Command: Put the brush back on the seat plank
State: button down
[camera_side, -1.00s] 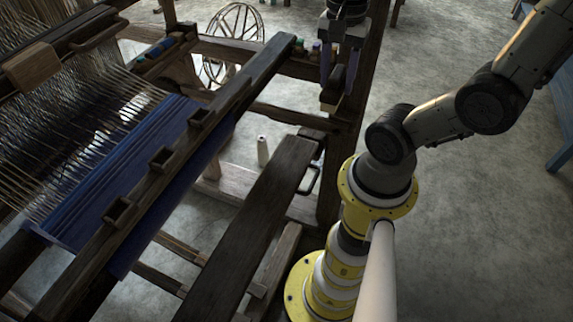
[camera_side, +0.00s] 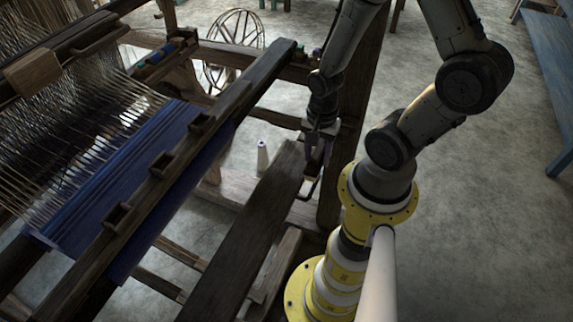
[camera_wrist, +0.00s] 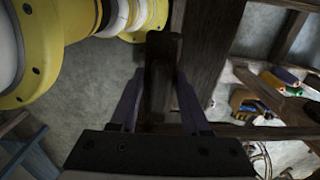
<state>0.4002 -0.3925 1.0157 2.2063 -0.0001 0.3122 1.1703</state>
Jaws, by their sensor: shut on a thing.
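The brush (camera_wrist: 160,78) is a dark brown block gripped between my fingers in the wrist view. In the side view it is small and dark under my gripper (camera_side: 320,138), and its outline is hard to make out. My gripper (camera_wrist: 158,105) is shut on it, one finger on each side. The seat plank (camera_side: 245,235) is a long dark board running diagonally through the side view. My gripper is at its far right end, beside or just above its edge; I cannot tell whether the brush touches it. The plank (camera_wrist: 211,45) lies right of the brush in the wrist view.
A dark upright post (camera_side: 352,125) stands close behind my gripper. A pale cone (camera_side: 262,155) stands left of the plank's far end. The loom's blue cloth (camera_side: 120,185) is farther left.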

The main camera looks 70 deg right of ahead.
jog(key=w+d+f, duration=0.1)
jog(key=w+f, duration=0.1)
jog(key=w, duration=0.1)
jog(key=w+d+f, duration=0.1)
jog(key=w+f, duration=0.2)
jog(key=w+d+f, duration=0.2)
jog(key=w+f, duration=0.1)
jog(key=w, duration=0.1)
jog(key=shift+d+f, duration=0.1)
jog(key=shift+w+d+f, duration=0.1)
jog(key=shift+w+f, duration=0.05)
jog(key=shift+f, duration=1.65)
jog(key=shift+c, duration=1.8)
grip_release()
jog(key=shift+f, duration=0.15)
